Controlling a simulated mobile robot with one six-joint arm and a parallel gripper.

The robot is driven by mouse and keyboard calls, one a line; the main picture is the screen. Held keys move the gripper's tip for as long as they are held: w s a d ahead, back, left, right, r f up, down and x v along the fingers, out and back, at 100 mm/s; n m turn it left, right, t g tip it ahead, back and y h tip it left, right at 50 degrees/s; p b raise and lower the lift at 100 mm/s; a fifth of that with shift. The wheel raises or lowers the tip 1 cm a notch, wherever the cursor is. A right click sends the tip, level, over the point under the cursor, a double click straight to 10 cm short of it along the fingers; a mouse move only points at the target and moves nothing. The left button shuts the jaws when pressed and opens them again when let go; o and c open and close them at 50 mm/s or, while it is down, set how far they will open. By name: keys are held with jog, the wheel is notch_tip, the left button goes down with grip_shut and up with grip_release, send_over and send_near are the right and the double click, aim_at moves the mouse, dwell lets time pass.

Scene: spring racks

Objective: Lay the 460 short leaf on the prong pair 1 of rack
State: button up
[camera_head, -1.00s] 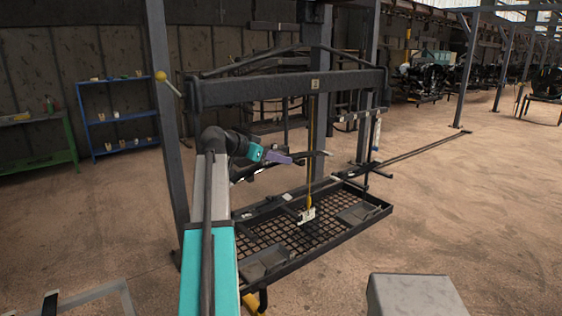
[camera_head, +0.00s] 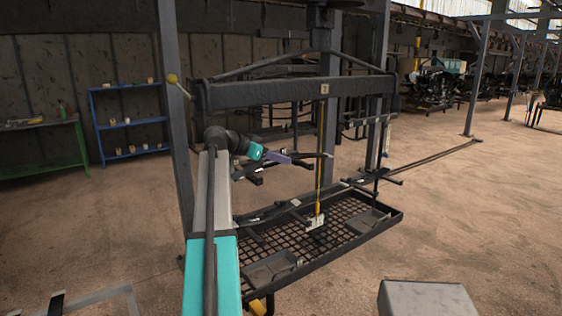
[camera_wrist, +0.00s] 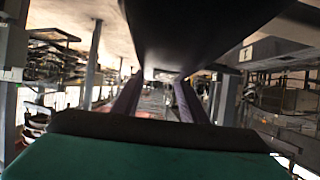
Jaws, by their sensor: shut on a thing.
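My gripper (camera_head: 288,160), with purple fingers on a teal wrist, is shut on a dark, slightly curved leaf (camera_head: 312,157). The leaf is held in the air below the rack's crossbeam and above the mesh tray; one end sticks out to the right of the fingers. In the wrist view the leaf (camera_wrist: 190,35) is a large dark shape across the top, in front of the purple fingers (camera_wrist: 155,98). The rack (camera_head: 290,93) is a dark frame with a tagged crossbeam. Dark prong bars show under it; which is pair 1 I cannot tell. No leaf marking is readable.
A black mesh tray (camera_head: 268,302) lies low under the rack, with flat grey plates and a yellow hanging rod above it. A grey post (camera_head: 174,130) stands close left of my arm. A grey box (camera_head: 428,300) is at front right. The floor to the right is open.

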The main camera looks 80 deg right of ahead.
jog(key=shift+w+d+r, duration=0.15)
jog(key=shift+w+d, duration=0.05)
jog(key=shift+d, duration=0.1)
jog(key=shift+f+b, duration=0.85)
jog(key=shift+f, duration=0.4)
jog(key=o, duration=1.3)
jog(key=shift+a, duration=0.15)
jog(key=shift+f, duration=0.3)
notch_tip(320, 180, up, 6)
jog(key=b, duration=0.3)
send_over(246, 171)
jog(key=shift+w+r, duration=0.1)
jog(key=shift+r, duration=0.05)
